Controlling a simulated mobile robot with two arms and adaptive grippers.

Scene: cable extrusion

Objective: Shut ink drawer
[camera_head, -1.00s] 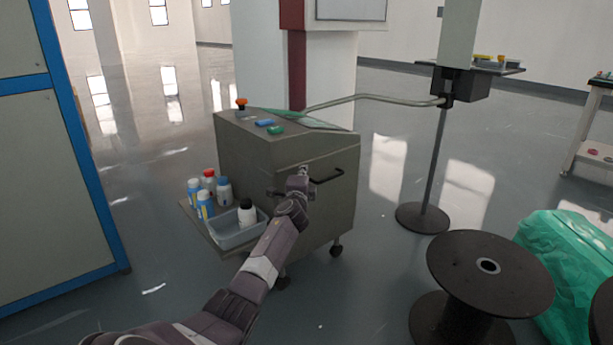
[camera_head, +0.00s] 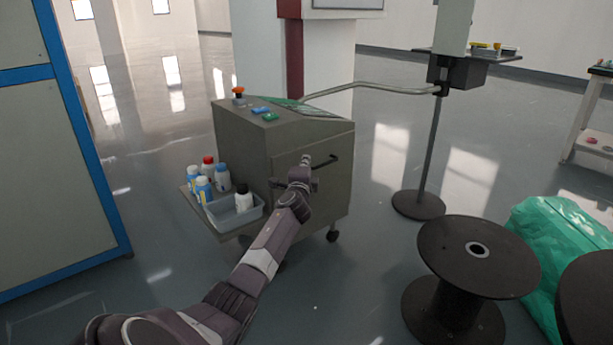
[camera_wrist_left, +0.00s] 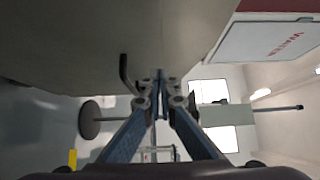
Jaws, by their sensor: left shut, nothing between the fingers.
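The grey ink cabinet (camera_head: 240,150) stands on castors in the middle of the head view. Its front panel (camera_head: 334,190) carries a black bar handle (camera_head: 328,161). I see no clear gap around the panel, but my arm covers part of it. My left gripper (camera_head: 306,160) is shut and empty at the panel, by the handle's left end. In the left wrist view the shut fingertips (camera_wrist_left: 161,76) point at the grey panel, with the handle (camera_wrist_left: 125,75) to their left. I cannot tell whether they touch it. My right gripper is out of view.
A side shelf on the cabinet's left holds several bottles (camera_head: 204,190) and a grey tray (camera_head: 236,215). A black cable reel (camera_head: 478,255) and green plastic wrapping (camera_head: 560,240) lie to the right. A pole stand (camera_head: 418,204) is behind. Floor between cabinet and reel is clear.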

